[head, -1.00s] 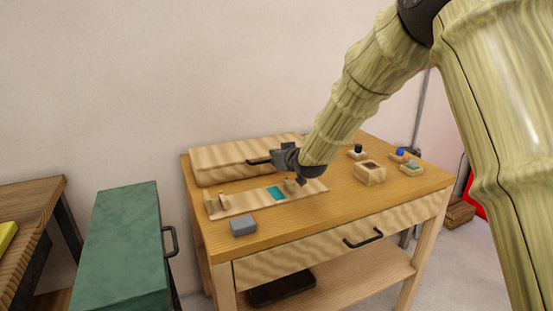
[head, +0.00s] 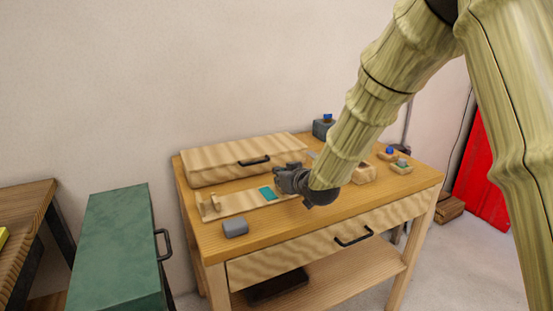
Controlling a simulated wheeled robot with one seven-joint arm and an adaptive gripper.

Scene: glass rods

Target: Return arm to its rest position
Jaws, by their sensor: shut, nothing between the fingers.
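My forearm comes down from the upper right and hides part of the bench's back right. I cannot make out any glass rod.
A wooden case (head: 235,160) with a black handle lies at the bench's back. A grey block (head: 235,228) sits at the front left. A wooden block (head: 363,173), small blue-topped items and a dark box (head: 322,129) are on the right. A green cabinet (head: 110,245) stands left.

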